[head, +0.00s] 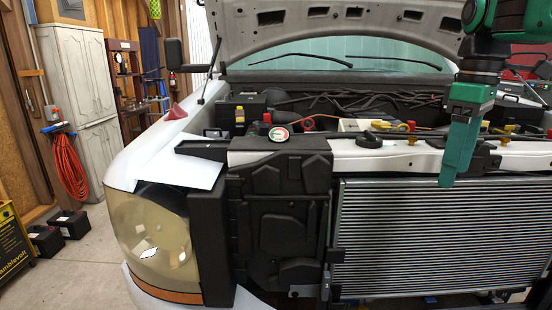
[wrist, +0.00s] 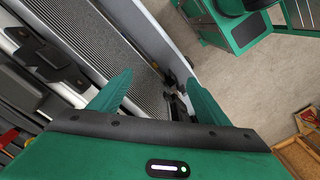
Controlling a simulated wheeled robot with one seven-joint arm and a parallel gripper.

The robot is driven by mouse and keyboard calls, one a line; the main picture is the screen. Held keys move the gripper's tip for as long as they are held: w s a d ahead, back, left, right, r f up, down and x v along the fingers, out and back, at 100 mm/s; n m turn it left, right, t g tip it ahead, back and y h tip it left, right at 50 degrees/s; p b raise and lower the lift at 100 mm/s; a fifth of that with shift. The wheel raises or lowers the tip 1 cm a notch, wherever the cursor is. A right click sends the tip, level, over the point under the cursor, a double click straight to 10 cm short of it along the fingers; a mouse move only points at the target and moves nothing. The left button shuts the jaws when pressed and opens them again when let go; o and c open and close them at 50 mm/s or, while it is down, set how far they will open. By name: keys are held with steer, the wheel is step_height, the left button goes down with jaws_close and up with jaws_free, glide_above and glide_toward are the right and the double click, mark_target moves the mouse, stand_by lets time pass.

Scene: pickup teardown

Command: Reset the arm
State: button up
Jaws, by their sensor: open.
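My green gripper (head: 447,184) hangs fingers-down at the right of the head view, in front of the pale radiator support bar and the top of the radiator (head: 430,240). Its two fingers line up as one in that view. In the wrist view my gripper (wrist: 160,76) shows both green fingers spread apart with nothing between them. The radiator (wrist: 85,45) lies behind and to the left of the fingers there. I see no contact with the truck, but the exact gap in depth cannot be told.
The raised hood (head: 340,25) stands above the open engine bay. A cap (head: 368,140) and a round gauge-like item (head: 279,133) sit along the front bar. The headlight (head: 155,240) is at left. Bare floor (wrist: 245,85) shows at right in the wrist view.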

steer(key=s+d+f+m, duration=0.3)
steer(key=s+f+m, duration=0.4)
steer(key=f, duration=0.5)
steer(key=s+d+f+m, duration=0.4)
steer(key=s+f+m, duration=0.3)
steer(key=s+f, duration=0.5)
steer(key=shift+d+f, duration=0.25)
steer(key=shift+f, duration=0.1)
